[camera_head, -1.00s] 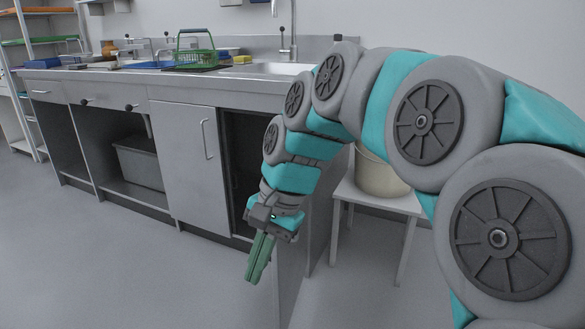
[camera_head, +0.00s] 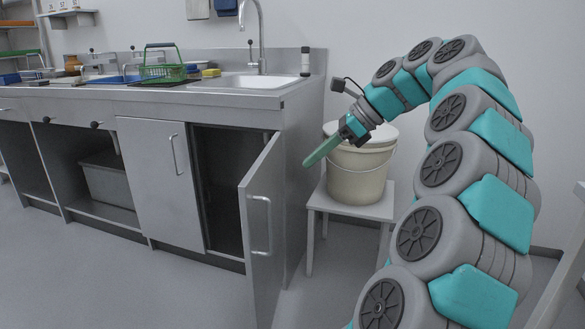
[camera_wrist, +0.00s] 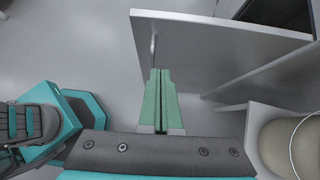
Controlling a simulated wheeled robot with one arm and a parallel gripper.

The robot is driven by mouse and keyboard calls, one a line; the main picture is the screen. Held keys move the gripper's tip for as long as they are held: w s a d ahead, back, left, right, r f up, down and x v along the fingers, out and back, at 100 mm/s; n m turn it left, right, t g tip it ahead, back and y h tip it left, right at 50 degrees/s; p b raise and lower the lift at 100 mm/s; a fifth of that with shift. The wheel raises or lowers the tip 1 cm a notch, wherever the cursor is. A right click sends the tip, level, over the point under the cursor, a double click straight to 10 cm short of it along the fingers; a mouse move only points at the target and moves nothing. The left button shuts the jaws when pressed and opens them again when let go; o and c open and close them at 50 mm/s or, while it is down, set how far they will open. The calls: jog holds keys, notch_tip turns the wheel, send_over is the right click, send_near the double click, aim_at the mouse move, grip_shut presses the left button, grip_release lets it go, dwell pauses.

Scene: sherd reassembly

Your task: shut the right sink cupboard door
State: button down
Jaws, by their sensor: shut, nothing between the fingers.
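The right sink cupboard door (camera_head: 261,235) stands wide open in the head view, swung out from the cabinet, with a bar handle on the face turned to the right. The dark cupboard opening (camera_head: 219,185) shows to its left. My gripper (camera_head: 308,163) is shut and empty, to the right of the door and level with its upper part. In the wrist view my green fingers (camera_wrist: 157,75) are together, and the open door (camera_wrist: 205,50) extends beyond them with its handle near the fingertips. I cannot tell whether they touch it.
A lidded cream bucket (camera_head: 357,170) stands on a white stool (camera_head: 350,205) right of the cabinet, close to my gripper. The left cupboard door (camera_head: 160,183) is shut. A green basket (camera_head: 163,70) and other items lie on the counter. The floor in front is clear.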

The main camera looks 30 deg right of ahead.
aim_at(255, 191)
jog(key=x, duration=0.3)
jog(key=r+b+x, duration=0.1)
jog(key=x, duration=0.3)
jog(key=w+a+b+x, duration=0.1)
jog(key=x, duration=0.3)
jog(key=shift+a+r, duration=0.1)
jog(key=shift+a, duration=0.15)
jog(key=shift+w+a, duration=0.3)
jog(key=shift+w, duration=0.1)
jog(key=shift+a+r, duration=0.1)
